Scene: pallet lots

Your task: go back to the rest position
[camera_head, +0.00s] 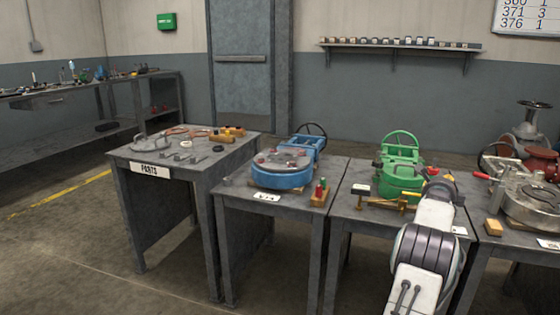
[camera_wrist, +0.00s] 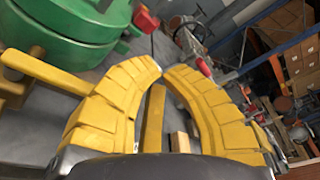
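My gripper (camera_wrist: 165,72) shows in the wrist view as two curved yellow fingers. Their tips come almost together, with no held thing visible between the tips. A yellow bar (camera_wrist: 153,118) and a small wooden block (camera_wrist: 180,142) show through the gap between the fingers; they appear to lie beyond them. In the head view my white and dark arm (camera_head: 425,250) reaches up at the lower right, in front of the table with the green valve (camera_head: 400,182). The fingers are hard to make out there. The green valve also shows at the upper left of the wrist view (camera_wrist: 65,30).
A blue valve (camera_head: 283,178) stands on the middle table and a grey and red one (camera_head: 530,195) at the far right. A parts table (camera_head: 150,157) holds loose pieces. A wall shelf (camera_head: 400,46) is behind. Open floor lies at the left front.

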